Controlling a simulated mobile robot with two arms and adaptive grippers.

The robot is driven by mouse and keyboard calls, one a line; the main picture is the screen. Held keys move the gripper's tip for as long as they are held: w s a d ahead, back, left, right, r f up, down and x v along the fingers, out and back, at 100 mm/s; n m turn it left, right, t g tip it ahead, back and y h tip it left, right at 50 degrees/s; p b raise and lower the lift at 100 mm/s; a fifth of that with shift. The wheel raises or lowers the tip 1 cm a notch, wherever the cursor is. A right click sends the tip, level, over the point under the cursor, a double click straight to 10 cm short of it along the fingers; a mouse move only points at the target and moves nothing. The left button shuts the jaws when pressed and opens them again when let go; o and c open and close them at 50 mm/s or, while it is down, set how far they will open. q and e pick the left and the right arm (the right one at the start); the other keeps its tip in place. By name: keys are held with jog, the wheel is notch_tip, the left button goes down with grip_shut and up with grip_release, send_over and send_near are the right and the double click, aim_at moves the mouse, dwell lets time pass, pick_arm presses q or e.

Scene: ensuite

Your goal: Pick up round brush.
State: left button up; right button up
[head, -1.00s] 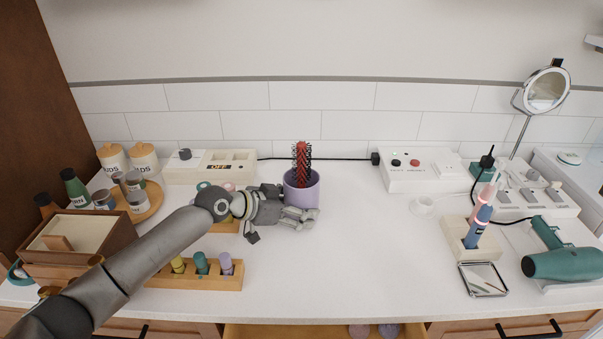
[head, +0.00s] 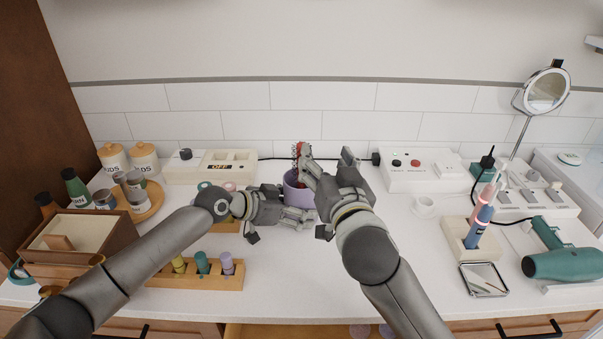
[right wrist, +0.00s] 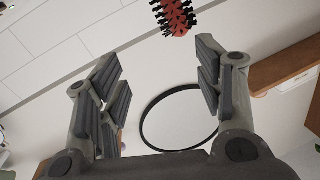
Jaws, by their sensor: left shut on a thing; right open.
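The round brush (head: 297,150), red with black bristles, stands in a purple cup (head: 296,199) at the back middle of the counter. Its handle is hidden in the cup. My left gripper (head: 305,218) is shut on the purple cup, low at its front. My right gripper (head: 327,157) is open just right of the brush, above the cup, and partly covers both in the head view. In the right wrist view the brush's bristled end (right wrist: 174,15) shows at the top, beyond the open, empty fingers (right wrist: 160,88).
A wooden holder with several small bottles (head: 201,263) and a wooden box (head: 82,236) stand left. A white switch box (head: 419,176), toothbrush stand (head: 465,240), small mirror tray (head: 483,279) and green hair dryer (head: 559,262) stand right. The front middle counter is clear.

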aim_at(302, 184)
jog(key=s+a+f+h, duration=0.3)
jog(key=s+a+f, duration=0.2)
jog(key=f, duration=0.1)
jog(key=w, duration=1.1)
jog(key=shift+w+d+r, duration=0.15)
jog(key=shift+r, duration=0.05)
jog(key=shift+c, duration=0.4)
jog(key=c, duration=1)
jog(key=shift+r, duration=0.1)
jog(key=shift+c, duration=0.2)
notch_tip(302, 184, up, 10)
jog(key=shift+f, duration=0.1)
